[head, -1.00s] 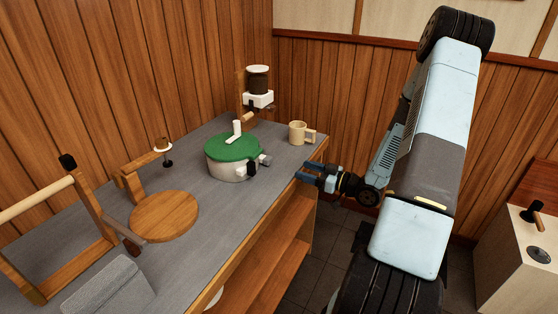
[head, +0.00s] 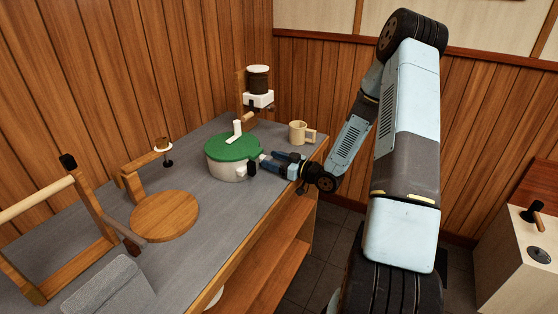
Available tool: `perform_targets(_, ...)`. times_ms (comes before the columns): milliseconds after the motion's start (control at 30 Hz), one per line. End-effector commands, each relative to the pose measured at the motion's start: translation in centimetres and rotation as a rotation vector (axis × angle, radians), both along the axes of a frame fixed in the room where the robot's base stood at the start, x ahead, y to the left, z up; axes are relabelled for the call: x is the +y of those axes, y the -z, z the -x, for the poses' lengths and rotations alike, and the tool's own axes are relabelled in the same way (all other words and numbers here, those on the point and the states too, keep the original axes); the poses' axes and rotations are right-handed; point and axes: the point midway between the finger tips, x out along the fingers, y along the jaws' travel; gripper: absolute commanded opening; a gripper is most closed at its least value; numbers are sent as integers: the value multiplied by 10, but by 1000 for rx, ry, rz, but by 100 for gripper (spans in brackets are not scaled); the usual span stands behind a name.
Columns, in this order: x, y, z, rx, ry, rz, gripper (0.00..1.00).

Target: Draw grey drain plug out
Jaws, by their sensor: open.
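A white pot (head: 222,171) with a green lid (head: 231,147) and a white upright handle stands on the grey-topped bench. A black block sits on its front side (head: 251,168). The grey drain plug is on the pot's right side, now mostly hidden by my gripper's fingers. I cannot tell whether the fingers touch the plug.
A beige mug (head: 299,132) stands just behind my gripper. A dark jar on a white stand (head: 259,88) is at the back. A round wooden board (head: 164,216), wooden frame (head: 45,225) and grey block (head: 108,291) are at the left and front.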

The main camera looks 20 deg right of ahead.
Motion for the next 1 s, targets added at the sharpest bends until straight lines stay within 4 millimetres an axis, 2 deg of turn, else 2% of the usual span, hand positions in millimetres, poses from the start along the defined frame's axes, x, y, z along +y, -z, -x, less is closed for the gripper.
perform_targets(233,0,0,0,0,0,0,62)
perform_targets(867,0,0,0,0,0,0,1)
perform_targets(1000,0,0,0,0,1,0,0)
